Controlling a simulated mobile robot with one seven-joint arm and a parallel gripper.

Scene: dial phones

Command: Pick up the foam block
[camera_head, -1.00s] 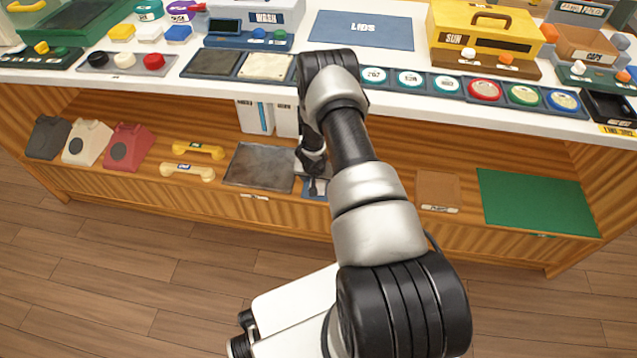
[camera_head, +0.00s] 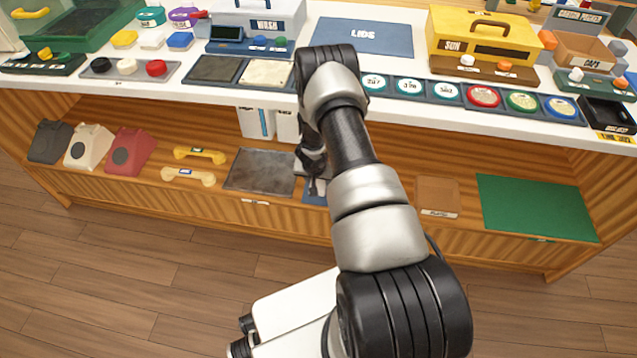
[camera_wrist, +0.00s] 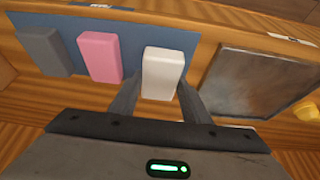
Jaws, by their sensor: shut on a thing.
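A white foam block (camera_wrist: 163,73) stands out between my fingers in the wrist view. My gripper (camera_wrist: 160,82) is shut on it, one finger on each side. A pink block (camera_wrist: 99,52) and a dark grey block (camera_wrist: 45,52) lie to its left on a blue mat (camera_wrist: 140,31). I cannot tell whether the white block touches the mat or is just above it. In the head view, my gripper (camera_head: 315,186) is low at the shelf over the blue mat (camera_head: 312,197), and my arm hides the blocks.
A dark metal tray (camera_head: 259,171) lies just left of the mat on the lower shelf, with yellow (camera_head: 200,155) and cream (camera_head: 188,176) handsets beyond it. A brown pad (camera_head: 437,194) and a green mat (camera_head: 537,207) lie to the right. The white counter (camera_head: 420,82) overhangs the shelf.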

